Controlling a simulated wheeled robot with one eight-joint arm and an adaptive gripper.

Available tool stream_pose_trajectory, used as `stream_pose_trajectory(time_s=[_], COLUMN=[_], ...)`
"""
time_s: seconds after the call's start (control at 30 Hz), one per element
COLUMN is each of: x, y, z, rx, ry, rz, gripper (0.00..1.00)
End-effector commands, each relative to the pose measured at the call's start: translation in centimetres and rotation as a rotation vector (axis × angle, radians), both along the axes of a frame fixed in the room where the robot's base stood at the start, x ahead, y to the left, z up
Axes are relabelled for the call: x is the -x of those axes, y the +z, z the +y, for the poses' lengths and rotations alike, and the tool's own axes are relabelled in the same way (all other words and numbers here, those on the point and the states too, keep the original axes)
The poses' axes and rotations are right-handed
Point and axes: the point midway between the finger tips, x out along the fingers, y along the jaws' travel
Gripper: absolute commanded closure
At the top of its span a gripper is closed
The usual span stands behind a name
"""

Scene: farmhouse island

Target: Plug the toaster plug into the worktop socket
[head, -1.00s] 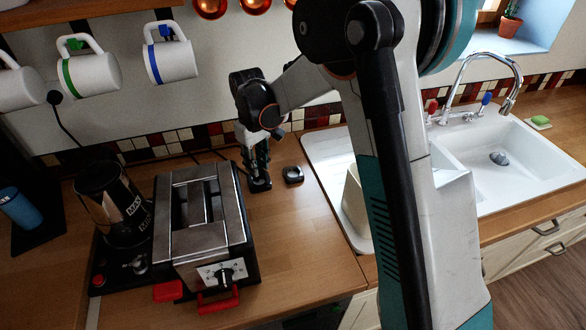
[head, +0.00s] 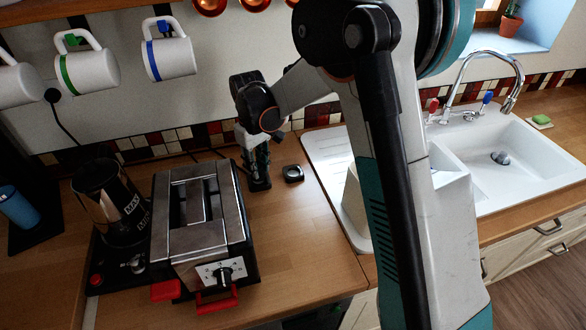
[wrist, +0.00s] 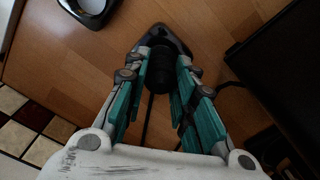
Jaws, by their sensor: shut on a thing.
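My gripper (wrist: 157,75) points down at the worktop, its teal fingers shut on the black toaster plug (wrist: 160,70). A dark flared base shows at the plug's far end; I cannot tell if it is part of the plug or a piece under it. In the head view my gripper (head: 259,183) is low over the wood, right of the toaster (head: 197,225). A small black square piece with a round recess, apparently the worktop socket (head: 293,173), lies just right of it. It also shows at the wrist view's top left (wrist: 107,15), apart from the plug. A dark cord runs from the plug.
A kettle (head: 108,200) stands left of the toaster. The sink (head: 500,165) is at right. A tiled wall strip (head: 165,143) runs behind, with mugs (head: 168,60) hanging above. Bare worktop (head: 300,235) lies in front of the socket.

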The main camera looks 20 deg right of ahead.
Motion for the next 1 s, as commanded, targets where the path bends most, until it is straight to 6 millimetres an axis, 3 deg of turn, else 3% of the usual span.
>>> stream_pose_trajectory(time_s=[0.93,0.97,1.0], x=[0.0,0.0,0.0], y=[-1.2,-1.1,-1.1], z=[0.0,0.0,0.0], rx=[0.0,0.0,0.0], ry=[0.0,0.0,0.0], rz=[0.001,0.001,0.001], gripper=[1.0,0.71,0.62])
